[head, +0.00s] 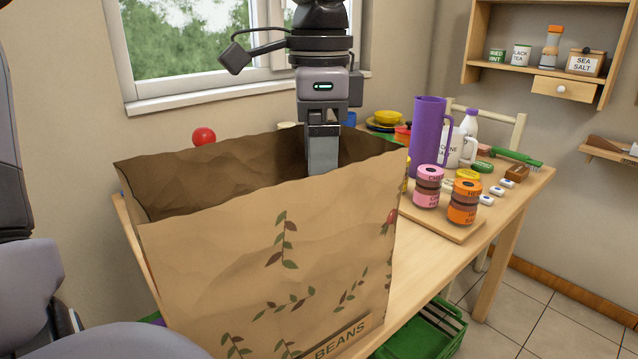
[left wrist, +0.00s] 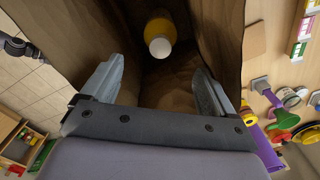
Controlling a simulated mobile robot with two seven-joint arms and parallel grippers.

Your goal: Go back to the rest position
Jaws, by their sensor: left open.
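A large brown paper bag (head: 270,240) with a printed leaf pattern stands open on the wooden table. My left gripper (head: 322,150) points down into the bag's mouth, its fingertips hidden behind the front wall. In the left wrist view its two fingers (left wrist: 158,80) are spread apart with nothing between them. A yellow-orange bottle (left wrist: 159,24) with a white end lies or stands inside the bag, beyond the fingers and apart from them. My right gripper is in neither view.
Right of the bag on the table (head: 420,268) are a purple pitcher (head: 427,135), a pink jar (head: 428,187), an orange jar (head: 464,202) and other items. A red ball (head: 204,136) shows behind the bag. A green crate (head: 430,335) is below. A wall shelf hangs at upper right.

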